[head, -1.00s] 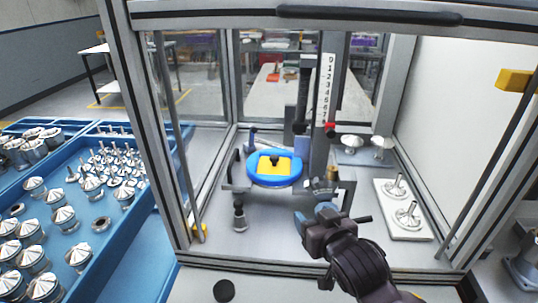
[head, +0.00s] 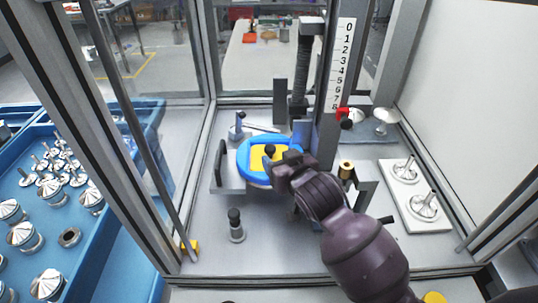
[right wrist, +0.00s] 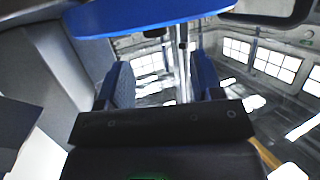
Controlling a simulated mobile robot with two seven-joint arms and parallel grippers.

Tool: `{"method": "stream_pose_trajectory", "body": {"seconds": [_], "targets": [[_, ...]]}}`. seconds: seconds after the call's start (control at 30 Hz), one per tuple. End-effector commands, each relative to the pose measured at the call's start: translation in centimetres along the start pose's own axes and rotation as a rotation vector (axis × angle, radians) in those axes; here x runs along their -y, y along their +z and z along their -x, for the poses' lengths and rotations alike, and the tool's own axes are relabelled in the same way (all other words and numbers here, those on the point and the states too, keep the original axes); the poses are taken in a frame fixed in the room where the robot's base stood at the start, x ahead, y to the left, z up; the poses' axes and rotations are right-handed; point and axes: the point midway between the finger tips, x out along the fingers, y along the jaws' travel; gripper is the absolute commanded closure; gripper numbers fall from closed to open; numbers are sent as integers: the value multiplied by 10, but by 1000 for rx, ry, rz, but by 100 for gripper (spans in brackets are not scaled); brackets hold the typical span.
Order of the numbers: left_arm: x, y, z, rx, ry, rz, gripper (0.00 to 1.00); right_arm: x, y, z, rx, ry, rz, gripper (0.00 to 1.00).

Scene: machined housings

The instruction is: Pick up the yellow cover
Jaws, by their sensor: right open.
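The yellow cover (head: 256,160) lies in the blue ring (head: 246,146) on the fixture inside the frame. A black knob (head: 270,150) stands up from its middle. My right gripper (head: 282,168) is at the ring's right front side and hides part of the ring and cover. In the right wrist view my right gripper (right wrist: 163,82) has its two blue fingers apart with nothing between them. The blue ring's edge (right wrist: 150,14) spans the top of that view, beyond the fingers. The cover cannot be made out there. My left gripper is not in view.
A vertical number scale (head: 342,65) and column stand behind the ring. A black-topped post (head: 236,226) stands front left. A white plate (head: 412,195) with metal parts lies at right. A blue tray (head: 60,220) of metal parts is outside at left. The front floor is mostly clear.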

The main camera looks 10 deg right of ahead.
Motion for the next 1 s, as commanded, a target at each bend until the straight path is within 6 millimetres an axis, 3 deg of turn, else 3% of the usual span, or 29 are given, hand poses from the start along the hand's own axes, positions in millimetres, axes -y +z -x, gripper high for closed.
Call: {"method": "stream_pose_trajectory", "body": {"seconds": [0.37,0.7,1.0], "targets": [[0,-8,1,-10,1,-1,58,-2,-1,-28,0,0,1,40],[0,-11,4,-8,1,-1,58,-5,0,-65,0,1,1,40],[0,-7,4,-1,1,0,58,-5,1,-69,0,1,0,40]]}}
